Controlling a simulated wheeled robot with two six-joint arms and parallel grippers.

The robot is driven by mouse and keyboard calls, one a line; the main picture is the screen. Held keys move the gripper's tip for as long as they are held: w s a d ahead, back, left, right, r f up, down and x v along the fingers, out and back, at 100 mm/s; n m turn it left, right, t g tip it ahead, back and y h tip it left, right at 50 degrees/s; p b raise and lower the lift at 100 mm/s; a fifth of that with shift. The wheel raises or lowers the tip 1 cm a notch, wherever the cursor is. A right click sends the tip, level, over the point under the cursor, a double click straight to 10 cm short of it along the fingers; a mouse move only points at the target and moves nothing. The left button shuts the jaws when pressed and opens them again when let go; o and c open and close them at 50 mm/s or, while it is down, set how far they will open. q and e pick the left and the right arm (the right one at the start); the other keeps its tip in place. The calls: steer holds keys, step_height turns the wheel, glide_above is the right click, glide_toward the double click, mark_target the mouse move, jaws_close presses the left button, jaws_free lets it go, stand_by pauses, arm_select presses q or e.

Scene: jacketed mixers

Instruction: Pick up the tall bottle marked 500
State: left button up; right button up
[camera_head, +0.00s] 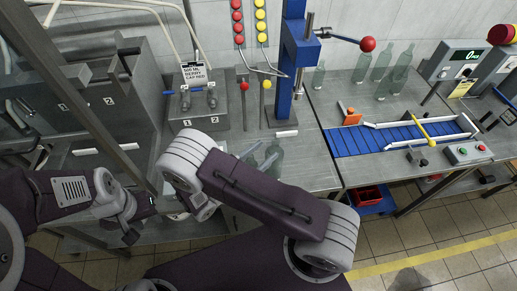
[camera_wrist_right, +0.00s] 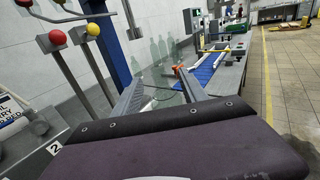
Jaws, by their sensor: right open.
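Several clear green glass bottles are in view, and I cannot read a 500 mark on any. In the head view, a bottle (camera_head: 275,155) stands on the near bench beside the fingers of my right gripper (camera_head: 257,158). My own right forearm hides part of that gripper. In the right wrist view my right gripper (camera_wrist_right: 160,92) is open, with pale green glass showing between and behind its fingers; I cannot tell whether they touch it. More bottles (camera_head: 402,66) stand at the back right. My left gripper (camera_head: 170,207) is low at the left, away from the bottles; its jaws are unclear.
A blue conveyor (camera_head: 375,140) with a yellow bar lies to the right. A blue press column (camera_head: 288,65) with a red-knobbed lever stands behind the right gripper. Red and yellow knobbed levers (camera_head: 244,88) stand left of it. A red crate (camera_head: 368,195) is below the bench.

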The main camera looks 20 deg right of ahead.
mark_target(273, 144)
steer(key=p+x, duration=0.1)
steer(key=x, duration=0.2)
steer(key=shift+w+d+r+p, duration=0.1)
steer(key=shift+w+d+p, duration=0.15)
steer(key=shift+p, duration=0.1)
steer(key=shift+d, duration=0.15)
steer(key=p+x, duration=0.1)
steer(key=x, duration=0.2)
steer(key=p+x, duration=0.1)
steer(key=x, duration=0.1)
steer(key=shift+d+f+p, duration=0.15)
steer(key=shift+f+p, duration=0.15)
steer(key=shift+f, duration=0.1)
steer(key=shift+w+d+f, duration=0.1)
steer(key=c, duration=0.6)
jaws_close()
